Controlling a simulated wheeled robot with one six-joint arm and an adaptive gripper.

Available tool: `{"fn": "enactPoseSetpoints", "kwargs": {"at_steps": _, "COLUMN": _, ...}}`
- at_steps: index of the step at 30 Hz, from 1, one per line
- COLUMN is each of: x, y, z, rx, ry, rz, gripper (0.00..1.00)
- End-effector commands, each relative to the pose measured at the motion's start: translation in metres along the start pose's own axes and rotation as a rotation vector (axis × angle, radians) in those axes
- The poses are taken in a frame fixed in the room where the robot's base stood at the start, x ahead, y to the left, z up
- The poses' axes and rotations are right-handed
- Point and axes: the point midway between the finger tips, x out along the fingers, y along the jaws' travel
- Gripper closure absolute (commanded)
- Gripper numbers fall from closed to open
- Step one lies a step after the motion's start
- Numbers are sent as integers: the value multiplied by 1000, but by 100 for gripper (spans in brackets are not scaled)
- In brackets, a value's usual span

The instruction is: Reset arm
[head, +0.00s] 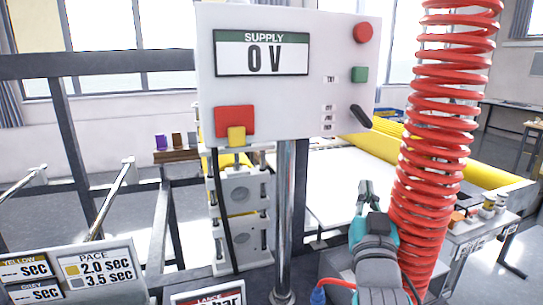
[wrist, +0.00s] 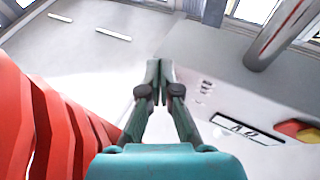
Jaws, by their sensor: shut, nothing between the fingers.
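My gripper (head: 367,194) is at the lower right of the head view, in front of the white table and left of the red coil. In the wrist view my gripper (wrist: 158,66) has its two fingertips together, with nothing between them. It touches nothing that I can make out. The rest of the arm shows as teal and grey parts below it in the head view.
A red coiled hose (head: 440,130) hangs close to the right of my gripper. A white supply panel (head: 285,110) reading 0 V stands on a post (head: 284,215) to its left. A white table (head: 345,180) with yellow rolls lies behind. Pace signs (head: 97,270) stand lower left.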

Motion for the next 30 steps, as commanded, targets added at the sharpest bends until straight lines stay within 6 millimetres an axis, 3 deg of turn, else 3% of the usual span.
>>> {"fn": "enactPoseSetpoints", "kwargs": {"at_steps": 1, "x": -12, "y": 1, "z": 22, "rx": -10, "ry": -23, "rz": -12, "gripper": 100}}
{"fn": "enactPoseSetpoints", "kwargs": {"at_steps": 6, "x": -52, "y": 3, "z": 77, "rx": -37, "ry": -79, "rz": -51, "gripper": 100}}
{"fn": "enactPoseSetpoints", "kwargs": {"at_steps": 15, "x": -135, "y": 12, "z": 157, "rx": -65, "ry": -174, "rz": -111, "gripper": 100}}
{"fn": "enactPoseSetpoints", "kwargs": {"at_steps": 24, "x": -230, "y": 25, "z": 212, "rx": -74, "ry": -272, "rz": -159, "gripper": 100}}
{"fn": "enactPoseSetpoints", "kwargs": {"at_steps": 30, "x": -297, "y": 36, "z": 234, "rx": -70, "ry": -336, "rz": -182, "gripper": 100}}
